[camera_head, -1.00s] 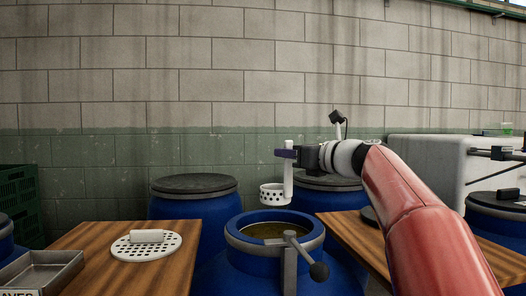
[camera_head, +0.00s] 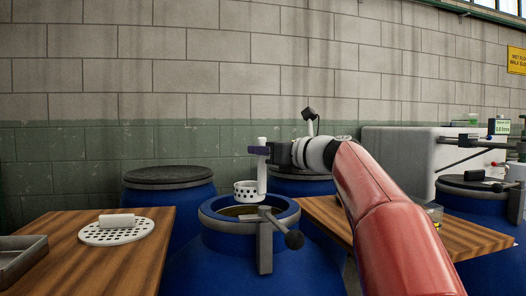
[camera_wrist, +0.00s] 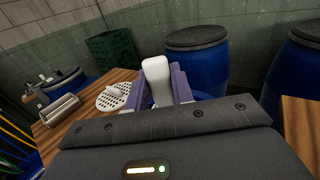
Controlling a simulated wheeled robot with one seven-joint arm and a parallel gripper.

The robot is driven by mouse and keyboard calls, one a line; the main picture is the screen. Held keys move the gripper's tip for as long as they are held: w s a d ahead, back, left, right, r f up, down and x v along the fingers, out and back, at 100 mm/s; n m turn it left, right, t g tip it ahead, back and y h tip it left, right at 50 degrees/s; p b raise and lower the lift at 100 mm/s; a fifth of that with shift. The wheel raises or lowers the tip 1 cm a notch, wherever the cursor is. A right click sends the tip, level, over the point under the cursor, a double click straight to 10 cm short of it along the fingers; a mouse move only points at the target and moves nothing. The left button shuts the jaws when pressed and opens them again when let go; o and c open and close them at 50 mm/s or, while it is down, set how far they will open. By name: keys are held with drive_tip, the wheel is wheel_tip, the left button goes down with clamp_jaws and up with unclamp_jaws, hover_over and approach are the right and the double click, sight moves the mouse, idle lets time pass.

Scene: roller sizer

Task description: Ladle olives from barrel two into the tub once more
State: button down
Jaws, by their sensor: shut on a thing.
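My gripper (camera_head: 262,150) is shut on the upright white handle of a perforated ladle (camera_head: 248,191). The ladle's white cup hangs above the open mouth of a blue barrel (camera_head: 222,246), just over its rim. What the cup holds is hidden. Liquid shows dimly inside the barrel, and no barrel number is legible. In the wrist view the purple finger pads (camera_wrist: 179,84) press on the ladle handle (camera_wrist: 157,80). I cannot make out a tub for certain.
A wooden table (camera_head: 85,262) at left holds a perforated white disc (camera_head: 117,231) and a metal tray (camera_head: 18,262). Another wooden table (camera_head: 460,232) is at right. Lidded blue barrels (camera_head: 168,197) stand behind.

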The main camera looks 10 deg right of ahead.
sight(264, 184)
drive_tip(key=shift+f+b, duration=3.1)
drive_tip(key=shift+f, duration=1.25)
drive_tip(key=c, duration=2.2)
unclamp_jaws()
drive_tip(key=shift+r, duration=0.15)
